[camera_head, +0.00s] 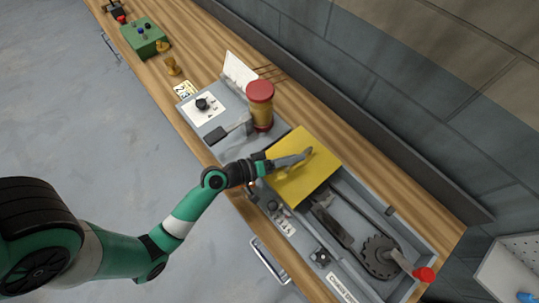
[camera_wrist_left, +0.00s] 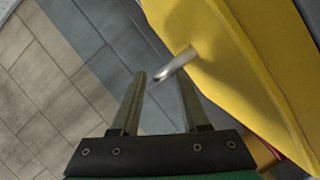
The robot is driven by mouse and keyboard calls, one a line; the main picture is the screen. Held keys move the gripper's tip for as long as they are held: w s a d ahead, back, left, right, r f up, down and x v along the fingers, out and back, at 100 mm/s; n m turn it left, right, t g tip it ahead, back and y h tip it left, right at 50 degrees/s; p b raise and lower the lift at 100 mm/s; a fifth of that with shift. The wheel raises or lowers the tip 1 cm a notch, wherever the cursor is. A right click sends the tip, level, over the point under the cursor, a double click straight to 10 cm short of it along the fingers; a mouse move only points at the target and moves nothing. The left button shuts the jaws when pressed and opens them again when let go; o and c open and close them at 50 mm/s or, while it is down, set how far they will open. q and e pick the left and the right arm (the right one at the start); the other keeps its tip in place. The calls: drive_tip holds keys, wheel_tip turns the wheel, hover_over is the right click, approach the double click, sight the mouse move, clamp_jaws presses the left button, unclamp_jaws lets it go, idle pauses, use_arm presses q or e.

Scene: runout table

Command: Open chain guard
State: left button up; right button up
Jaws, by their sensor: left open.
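The yellow chain guard (camera_head: 297,187) is a flat panel over the grey tray's middle; I cannot tell its exact tilt. It fills the upper right of the left wrist view (camera_wrist_left: 220,60). A metal handle (camera_wrist_left: 174,65) sticks out from the guard, with its tip near the gap between my fingers. My left gripper (camera_head: 305,154) is at the guard's upper side, and its fingers show open in the left wrist view (camera_wrist_left: 160,92). No grip on the handle shows. My right gripper is out of view.
The grey tray (camera_head: 325,277) holds an exposed chain and sprocket (camera_head: 379,254) and a red-tipped crank (camera_head: 424,274). A red-topped yellow cylinder (camera_head: 260,100) stands left of the guard. A green box (camera_head: 145,38) sits farther left on the wooden bench (camera_head: 205,45). A wall runs behind.

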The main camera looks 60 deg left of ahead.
use_arm(q)
drive_tip(key=v, duration=0.7)
drive_tip(key=shift+s+a, duration=0.1)
drive_tip(key=shift+s, duration=0.3)
drive_tip(key=shift+s+r, duration=0.25)
drive_tip(key=shift+s, duration=0.35)
